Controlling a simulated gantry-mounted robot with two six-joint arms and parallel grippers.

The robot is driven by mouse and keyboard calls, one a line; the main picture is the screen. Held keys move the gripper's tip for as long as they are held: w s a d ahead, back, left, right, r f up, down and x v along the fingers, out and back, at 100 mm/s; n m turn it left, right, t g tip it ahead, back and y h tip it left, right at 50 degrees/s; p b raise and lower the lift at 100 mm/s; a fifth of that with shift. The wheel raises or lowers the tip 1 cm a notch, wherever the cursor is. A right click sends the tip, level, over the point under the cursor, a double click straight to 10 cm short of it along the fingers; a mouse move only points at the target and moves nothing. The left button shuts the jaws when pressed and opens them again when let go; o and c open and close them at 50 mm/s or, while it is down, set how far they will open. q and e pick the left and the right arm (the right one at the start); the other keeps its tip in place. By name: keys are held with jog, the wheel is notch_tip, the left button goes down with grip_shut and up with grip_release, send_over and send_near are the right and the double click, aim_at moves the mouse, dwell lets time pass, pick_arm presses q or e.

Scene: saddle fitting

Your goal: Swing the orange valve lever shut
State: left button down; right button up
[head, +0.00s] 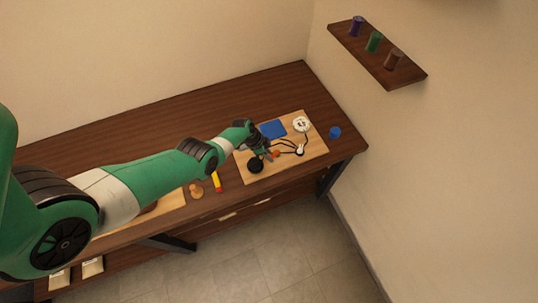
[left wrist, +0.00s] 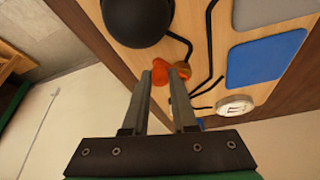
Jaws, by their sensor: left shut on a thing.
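The orange valve lever (head: 275,154) is a small bright piece on the light wooden board (head: 301,161), mostly hidden by my left gripper in the head view. In the left wrist view the orange lever (left wrist: 160,71) shows at the fingertips, with a brass-coloured part beside it. My left gripper (head: 265,151) reaches down over the board. Its fingers (left wrist: 169,72) are close together at the tips, shut on the lever. How far the lever is turned cannot be told. My right gripper is in neither view.
A black dome (head: 256,166), blue panel (head: 272,129), white round dial (head: 301,124) and black cables share the board. A blue cup (head: 335,132) stands right of it. A yellow-and-red tool (head: 216,182) and wooden knob (head: 196,191) lie left. The back table is clear.

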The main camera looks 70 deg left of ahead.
aim_at(280, 164)
pick_arm(q)
jog(key=shift+d, duration=0.15)
jog(key=n, duration=0.1)
jog(key=d+n+y+p, duration=0.1)
jog(key=shift+w+r+n, duration=0.1)
jog(key=shift+w+n, duration=0.25)
jog(key=shift+n, duration=0.05)
jog(key=shift+w+d+n+y+p, duration=0.3)
jog(key=shift+n+y+p, duration=0.1)
jog(key=shift+n, duration=0.5)
jog(key=shift+w+d+n+y, duration=0.2)
jog(key=shift+w+n+y, duration=0.15)
jog(key=shift+n, duration=0.45)
jog(key=n, duration=0.1)
jog(key=w+n+y+b, duration=0.1)
jog(key=shift+d+f+n, duration=0.2)
jog(key=shift+n, duration=0.1)
jog(key=shift+w+d+n+g+y+b, duration=0.1)
jog(key=shift+w+n+g+y+b, duration=0.2)
jog(key=shift+n+b, duration=0.35)
jog(key=shift+w+d+n+g+y+b, duration=0.1)
jog(key=shift+w+n+g+y+b, duration=0.2)
jog(key=shift+n, duration=0.55)
jog(key=shift+a, duration=0.1)
